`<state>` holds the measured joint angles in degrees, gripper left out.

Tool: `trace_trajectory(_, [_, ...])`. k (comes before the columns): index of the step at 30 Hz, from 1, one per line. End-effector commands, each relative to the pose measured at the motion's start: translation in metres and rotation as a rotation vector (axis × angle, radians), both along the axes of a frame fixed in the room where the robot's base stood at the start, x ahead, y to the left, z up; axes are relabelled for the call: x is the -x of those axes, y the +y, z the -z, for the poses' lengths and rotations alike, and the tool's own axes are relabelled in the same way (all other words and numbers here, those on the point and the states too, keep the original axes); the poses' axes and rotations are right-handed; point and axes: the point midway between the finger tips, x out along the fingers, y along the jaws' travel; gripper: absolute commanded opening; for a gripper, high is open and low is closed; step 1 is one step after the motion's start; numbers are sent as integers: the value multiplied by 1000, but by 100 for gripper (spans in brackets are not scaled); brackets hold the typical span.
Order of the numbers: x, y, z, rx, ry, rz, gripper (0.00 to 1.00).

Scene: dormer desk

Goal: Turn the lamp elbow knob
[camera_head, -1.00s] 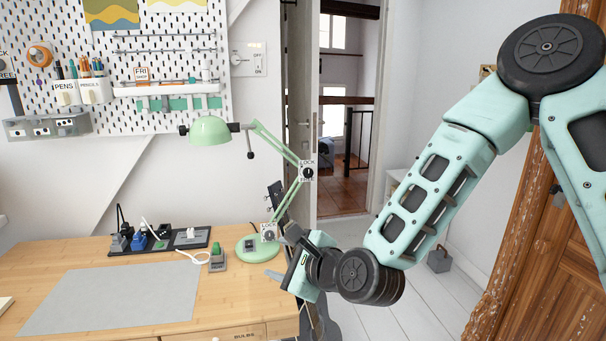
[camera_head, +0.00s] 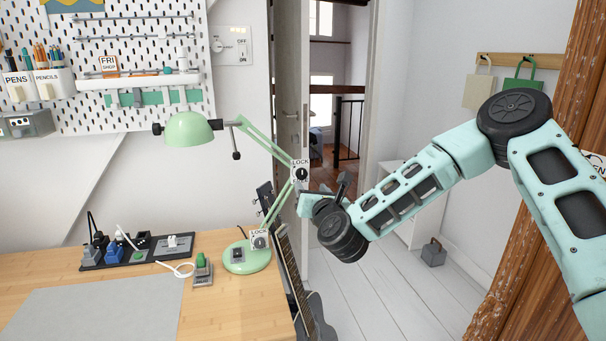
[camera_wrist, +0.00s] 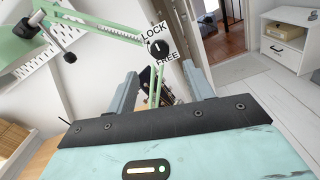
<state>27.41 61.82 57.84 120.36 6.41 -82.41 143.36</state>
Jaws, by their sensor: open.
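The green desk lamp (camera_head: 245,257) stands at the desk's right end, its shade out to the left. Its elbow knob (camera_head: 301,173) is a round black knob on a white plate marked LOCK above and FREE below. In the wrist view the knob (camera_wrist: 159,48) shows a light line standing nearly upright, toward LOCK. My gripper (camera_head: 328,193) is just right of and below the elbow in the head view. In the wrist view my gripper (camera_wrist: 160,72) is open and empty, its two grey fingers apart, with the knob beyond and slightly above the gap. They appear not to touch.
A second LOCK knob (camera_head: 259,240) sits low on the lamp. A dark guitar (camera_head: 303,300) leans at the desk's right end, below my gripper. A power strip (camera_head: 135,250) and a small green-buttoned device (camera_head: 202,267) lie on the desk. Free floor (camera_head: 370,300) is to the right.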

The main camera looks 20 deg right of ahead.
Motion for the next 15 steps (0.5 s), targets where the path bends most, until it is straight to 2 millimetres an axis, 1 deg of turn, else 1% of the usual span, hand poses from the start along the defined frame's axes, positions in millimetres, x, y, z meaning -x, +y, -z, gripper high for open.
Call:
trace_trajectory(1, [-12,0,-3,0,-2,3,52])
trace_trajectory(3, [-26,0,-2,0,-2,1,52])
trace_trajectory(9, [-63,0,-2,0,-2,0,52])
trace_trajectory(12, [-76,1,-1,0,0,0,52])
trace_trajectory(15, [-85,0,-1,1,0,-1,52])
